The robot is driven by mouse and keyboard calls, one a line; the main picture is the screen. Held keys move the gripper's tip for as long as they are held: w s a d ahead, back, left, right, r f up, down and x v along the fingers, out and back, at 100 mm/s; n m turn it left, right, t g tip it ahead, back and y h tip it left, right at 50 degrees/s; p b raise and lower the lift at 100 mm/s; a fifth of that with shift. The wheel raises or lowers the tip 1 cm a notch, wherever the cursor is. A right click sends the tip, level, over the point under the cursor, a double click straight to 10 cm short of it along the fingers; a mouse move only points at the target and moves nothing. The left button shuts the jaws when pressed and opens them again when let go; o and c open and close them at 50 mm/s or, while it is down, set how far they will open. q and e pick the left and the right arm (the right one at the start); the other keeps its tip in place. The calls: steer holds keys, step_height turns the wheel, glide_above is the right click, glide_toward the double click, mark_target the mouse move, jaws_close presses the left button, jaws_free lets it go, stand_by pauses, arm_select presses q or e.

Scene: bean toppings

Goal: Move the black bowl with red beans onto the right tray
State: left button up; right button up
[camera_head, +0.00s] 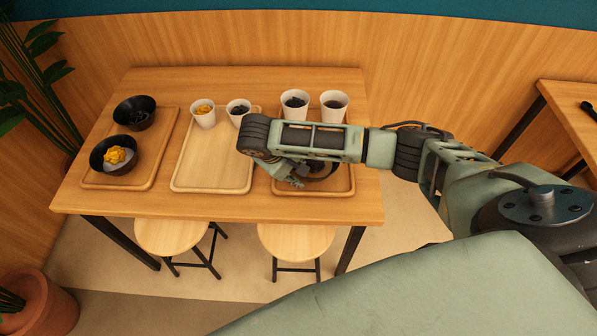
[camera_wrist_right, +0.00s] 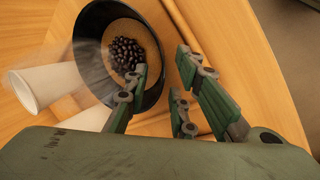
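A black bowl (camera_head: 322,171) stands on the right tray (camera_head: 345,188), partly hidden under my right arm in the head view. In the right wrist view the black bowl (camera_wrist_right: 88,55) holds dark beans (camera_wrist_right: 127,54); their red colour cannot be made out. My right gripper (camera_head: 296,181) is at the bowl's left front side. In the wrist view the right gripper (camera_wrist_right: 162,82) has its fingers spread, one over the bowl's inside and the others outside its rim, with a visible gap. My left gripper is not in view.
The left tray (camera_head: 92,180) holds a black bowl with dark contents (camera_head: 134,113) and one with yellow topping (camera_head: 114,155). The middle tray (camera_head: 210,162) has a bare front; two white cups stand at its back. Two more cups (camera_head: 334,105) stand behind my right arm.

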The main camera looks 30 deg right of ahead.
steer(key=v, duration=0.9)
steer(key=shift+a+r+p, duration=0.15)
steer(key=shift+r+p, duration=0.1)
steer(key=shift+p, duration=0.1)
